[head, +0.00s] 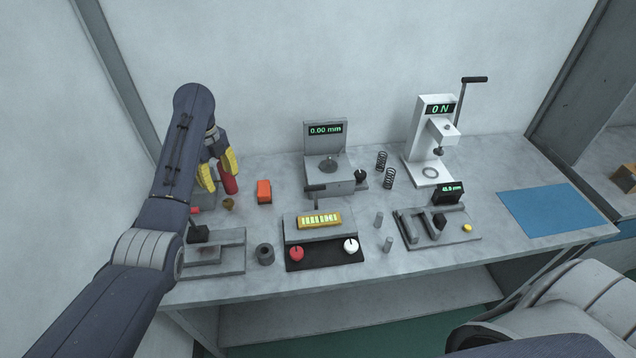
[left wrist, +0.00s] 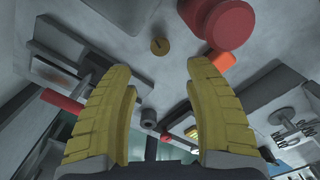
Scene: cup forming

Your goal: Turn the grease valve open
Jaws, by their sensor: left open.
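My left gripper (head: 218,170) is open over the back left of the bench, with its yellow fingers apart and nothing between them. In the left wrist view the gripper (left wrist: 160,82) faces the bench top, and a small brass round piece with a dark mark (left wrist: 160,46) lies ahead of the gap. This brass piece (head: 228,204) also shows in the head view, and I cannot tell for sure whether it is the grease valve. A red cylinder (head: 229,182) stands close by the fingers; it is large in the left wrist view (left wrist: 228,22). My right gripper is out of view.
An orange block (head: 264,191) and a dark ring (head: 265,254) are near. A grey fixture (head: 228,264) stands at the front left. Gauges, springs and a press (head: 422,145) stand further right. A blue mat (head: 548,210) lies clear at the right.

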